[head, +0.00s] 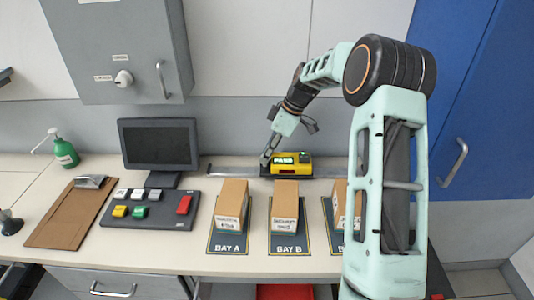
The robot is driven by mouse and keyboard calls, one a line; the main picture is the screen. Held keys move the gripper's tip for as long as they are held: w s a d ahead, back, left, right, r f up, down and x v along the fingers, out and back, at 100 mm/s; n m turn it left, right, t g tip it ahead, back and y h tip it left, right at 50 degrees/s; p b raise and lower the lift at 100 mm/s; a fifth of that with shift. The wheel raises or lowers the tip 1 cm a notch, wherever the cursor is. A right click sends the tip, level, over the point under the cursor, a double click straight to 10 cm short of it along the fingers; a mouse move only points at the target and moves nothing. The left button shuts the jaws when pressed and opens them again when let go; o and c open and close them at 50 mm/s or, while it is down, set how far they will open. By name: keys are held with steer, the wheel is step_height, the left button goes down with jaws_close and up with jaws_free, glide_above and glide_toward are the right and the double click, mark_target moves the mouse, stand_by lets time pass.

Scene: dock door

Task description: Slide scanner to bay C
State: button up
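The scanner (292,165) is a yellow and black unit with a small lit green display. It sits on a grey metal rail (228,172) along the back of the counter, behind bay B (290,244). My gripper (267,158) is at the scanner's left end, pointing down. Its tip looks close to or against the scanner; I cannot tell whether it touches. The fingers are too small to tell open from shut. Bay C is the rightmost mat, mostly hidden behind my arm, with part of a cardboard box (340,203) showing on it.
Boxes stand on bay A (228,243) and bay B. A monitor (158,145), a button panel (150,209), a clipboard (75,215) and a green bottle (65,153) are to the left. A grey wall cabinet (122,50) hangs above. A blue cabinet (465,110) stands at right.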

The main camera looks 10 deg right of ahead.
jaws_close()
steer(key=s+d, duration=0.1)
steer(key=d, duration=0.4)
steer(key=s+d+b, duration=0.1)
steer(key=d, duration=0.4)
steer(key=s+d+b, duration=0.1)
steer(key=d, duration=0.5)
steer(key=shift+d, duration=0.1)
steer(key=o, duration=0.7)
jaws_free()
steer(key=shift+s, duration=0.1)
steer(key=shift+c, duration=0.2)
